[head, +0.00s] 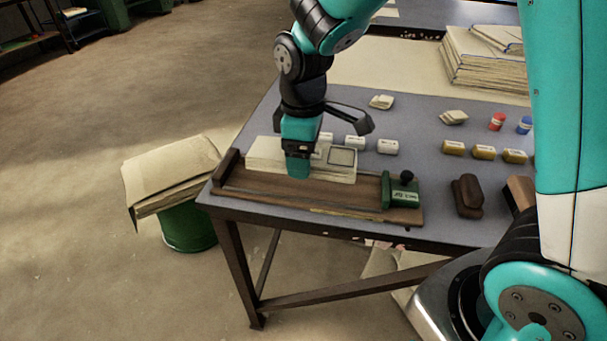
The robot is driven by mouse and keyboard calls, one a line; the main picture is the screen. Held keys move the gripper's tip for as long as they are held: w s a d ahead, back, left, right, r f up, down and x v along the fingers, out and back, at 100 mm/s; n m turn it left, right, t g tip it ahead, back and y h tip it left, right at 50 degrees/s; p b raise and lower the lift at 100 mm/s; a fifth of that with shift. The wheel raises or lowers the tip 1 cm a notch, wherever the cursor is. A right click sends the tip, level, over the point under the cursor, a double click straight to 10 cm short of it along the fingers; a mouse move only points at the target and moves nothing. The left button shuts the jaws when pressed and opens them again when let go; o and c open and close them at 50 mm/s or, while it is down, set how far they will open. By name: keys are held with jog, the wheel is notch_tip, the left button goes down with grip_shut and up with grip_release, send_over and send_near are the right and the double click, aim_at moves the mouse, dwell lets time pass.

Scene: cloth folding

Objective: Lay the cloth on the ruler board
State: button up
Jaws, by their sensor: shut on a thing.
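The ruler board (265,190) is a long brown wooden board near the front edge of the table, with a raised block at its left end and a green block (399,190) with a dark knob at its right end. A cream folded cloth (264,152) lies flat along the board's far side; whether it rests on the board or just behind it is hard to tell. My gripper (298,173) points down at the middle of the cloth and is shut on it. The fingers hide the held part.
Small white blocks (388,146) stand behind the cloth, and yellow blocks (483,152) and red and blue jars (497,122) stand to the right. A dark brown object (467,195) lies right of the board. Cloth stacks (484,62) fill the back right. A green bin (187,227) stands left.

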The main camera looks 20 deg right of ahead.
aim_at(303, 182)
jog(key=shift+f+b, duration=0.5)
jog(key=shift+f, duration=1.65)
jog(key=shift+f, duration=0.15)
